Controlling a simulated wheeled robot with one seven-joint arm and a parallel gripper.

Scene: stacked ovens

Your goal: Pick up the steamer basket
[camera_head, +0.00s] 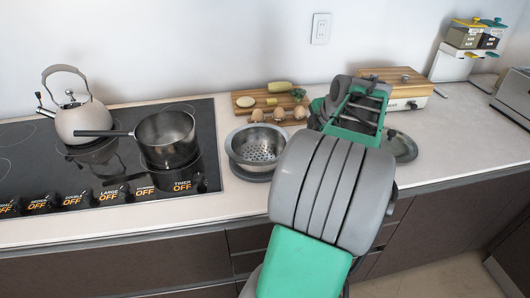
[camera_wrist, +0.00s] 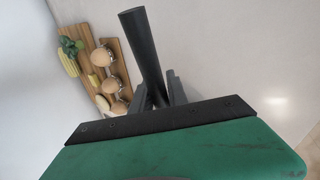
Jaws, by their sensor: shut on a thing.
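The steamer basket, a grey metal bowl with holes in its bottom (camera_head: 258,147), stands on the counter right of the cooktop in the head view. My gripper shows in the wrist view (camera_wrist: 160,95), its fingers shut on a dark round handle (camera_wrist: 140,45). In the head view my arm hides the fingertips and most of what they hold. I cannot tell which thing the handle belongs to. The basket's bowl is left of my arm and does not show in the wrist view.
A wooden board (camera_head: 243,109) with eggs and vegetables lies behind the basket. A saucepan (camera_head: 167,137) and a kettle (camera_head: 82,117) stand on the cooktop. A dark round dish (camera_head: 405,147) is right of my arm.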

